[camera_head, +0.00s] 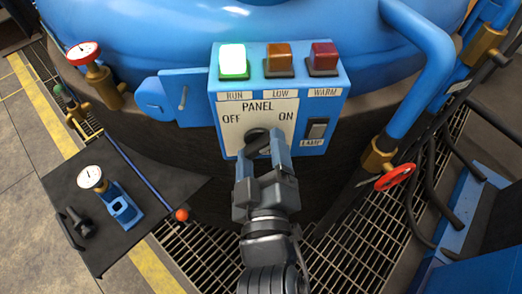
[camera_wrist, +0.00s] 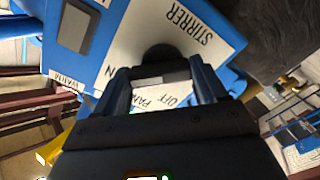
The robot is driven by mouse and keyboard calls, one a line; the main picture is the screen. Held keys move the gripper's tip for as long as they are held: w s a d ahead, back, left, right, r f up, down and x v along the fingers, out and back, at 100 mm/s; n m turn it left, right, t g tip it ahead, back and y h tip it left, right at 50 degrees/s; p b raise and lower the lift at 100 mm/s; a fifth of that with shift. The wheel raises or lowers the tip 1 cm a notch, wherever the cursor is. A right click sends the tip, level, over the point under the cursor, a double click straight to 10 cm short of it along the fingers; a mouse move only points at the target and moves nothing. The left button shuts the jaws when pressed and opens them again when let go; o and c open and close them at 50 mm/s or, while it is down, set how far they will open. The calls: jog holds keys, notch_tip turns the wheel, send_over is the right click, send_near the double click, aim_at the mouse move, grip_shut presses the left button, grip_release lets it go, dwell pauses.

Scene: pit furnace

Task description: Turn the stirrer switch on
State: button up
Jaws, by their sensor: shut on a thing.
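The stirrer switch (camera_head: 257,137) is a black rotary knob on the white plate of the blue panel (camera_head: 334,90). The plate reads OFF at upper left and ON at upper right. My gripper (camera_head: 263,146) is at the knob, its two blue-grey fingers shut on the knob's black handle. The wrist view shows the handle (camera_wrist: 160,73) between the fingers, beside the word STIRRER. In the head view the handle seems slanted, but the fingers hide part of it, so I cannot tell its exact setting.
Above the plate, the green RUN lamp (camera_head: 233,60) glows; the LOW (camera_head: 278,61) and WARM (camera_head: 323,59) lamps look dark. A LAMP rocker switch (camera_head: 317,128) sits right of the knob. A red valve wheel (camera_head: 395,177) and blue pipe stand right; a dark side table (camera_head: 150,182) stands left.

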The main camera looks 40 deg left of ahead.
jog(key=shift+f, duration=0.15)
jog(key=o, duration=1)
jog(key=shift+o, duration=0.2)
jog(key=v, duration=0.7)
jog(key=shift+s+d, duration=0.25)
jog(key=shift+d, duration=0.05)
jog(key=s+d+f+m+h, duration=0.1)
jog(key=s+d+m+h, duration=0.15)
jog(key=d, duration=0.45)
jog(key=s+d+f+m+t+h, duration=0.1)
jog(key=d+m, duration=0.3)
jog(key=d, duration=0.3)
jog(key=s+d+f+m+h, duration=0.1)
jog(key=s+d+m+h, duration=0.15)
jog(key=d, duration=0.45)
jog(key=s+d+r+m+h, duration=0.2)
jog(key=s+d+m+h, duration=0.1)
jog(key=s+d+m, duration=0.1)
jog(key=s+d+r+m+h+p, duration=0.1)
jog(key=s+d+r+m+h, duration=0.1)
jog(key=s+d, duration=0.4)
jog(key=d+r+m, duration=0.1)
jog(key=d+m, duration=0.1)
jog(key=d, duration=0.1)
jog(key=shift+s+h+p, duration=0.3)
jog(key=shift+s+h, duration=0.05)
jog(key=shift+h, duration=0.05)
